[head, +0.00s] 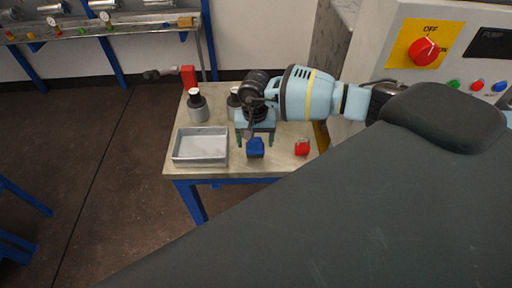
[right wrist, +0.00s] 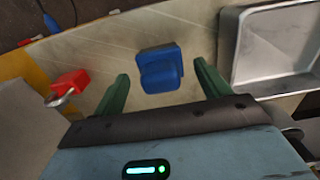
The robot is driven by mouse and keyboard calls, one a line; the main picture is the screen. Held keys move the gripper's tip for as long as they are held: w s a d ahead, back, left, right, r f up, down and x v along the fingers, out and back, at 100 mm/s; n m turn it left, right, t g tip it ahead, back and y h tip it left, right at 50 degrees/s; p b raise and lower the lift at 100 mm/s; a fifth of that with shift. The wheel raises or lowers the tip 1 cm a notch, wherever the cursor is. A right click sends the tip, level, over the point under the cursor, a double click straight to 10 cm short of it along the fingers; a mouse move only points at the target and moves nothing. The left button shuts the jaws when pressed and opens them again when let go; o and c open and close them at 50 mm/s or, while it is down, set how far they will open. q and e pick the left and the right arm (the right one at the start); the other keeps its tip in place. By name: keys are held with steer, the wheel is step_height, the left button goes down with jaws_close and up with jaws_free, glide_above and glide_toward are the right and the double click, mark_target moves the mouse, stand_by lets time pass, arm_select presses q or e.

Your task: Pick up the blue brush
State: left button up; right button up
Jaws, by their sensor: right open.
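The blue brush (head: 255,148) is a small blue block with a raised, rounded part. It lies near the front edge of the small table, between a metal tray and a red padlock. No bristles can be made out. My right gripper (head: 256,138) is open and empty, reaching over the table from the right. In the right wrist view the brush (right wrist: 162,70) appears between and slightly beyond the two green fingers of the gripper (right wrist: 161,80). I cannot tell the height of the fingertips above the table. My left gripper is not in view.
The metal tray (head: 201,161) is left of the brush, and the red padlock (head: 302,147) is to its right. Grey vessels with dark tops (head: 197,106) stand at the back, beside a red block (head: 188,77). A control panel (head: 431,45) stands at the right.

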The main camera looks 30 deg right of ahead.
mark_target(255, 139)
steer(key=shift+f, duration=0.9)
steer(key=c, duration=1.1)
steer(key=shift+o, duration=0.2)
step_height(255, 139, up, 10)
steer(key=shift+r, duration=0.1)
